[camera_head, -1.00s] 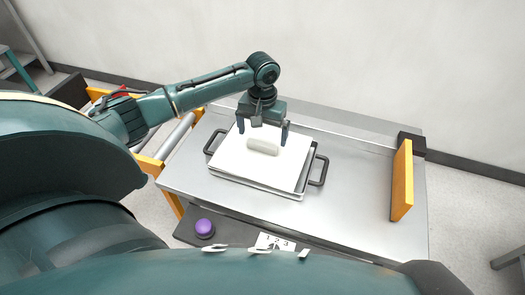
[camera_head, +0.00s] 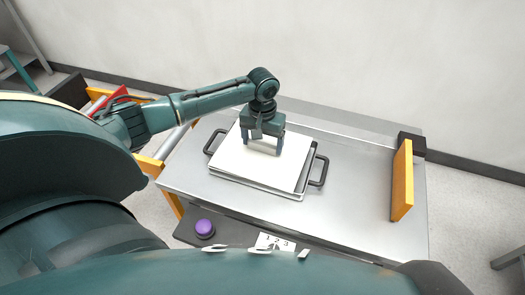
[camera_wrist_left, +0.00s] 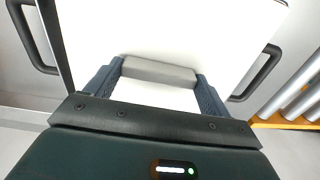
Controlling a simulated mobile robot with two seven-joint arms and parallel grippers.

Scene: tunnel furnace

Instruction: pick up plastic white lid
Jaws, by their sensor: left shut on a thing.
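The white plastic lid (camera_head: 275,172) lies as a flat panel on a metal tray (camera_head: 262,188) with black handles. The lid's grip bar (camera_wrist_left: 158,70) shows as a light grey block in the left wrist view. My left gripper (camera_head: 263,152) has its fingers at the two ends of this bar and is shut on it. In the head view the gripper hides the bar. The lid looks flat and resting on the tray. My right gripper is not in view.
The tray stands on a steel table (camera_head: 350,205). An orange panel (camera_head: 402,180) stands at the table's right end. Rollers (camera_wrist_left: 306,88) lie beyond the left end. A purple button (camera_head: 204,228) sits at the front. The table right of the tray is clear.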

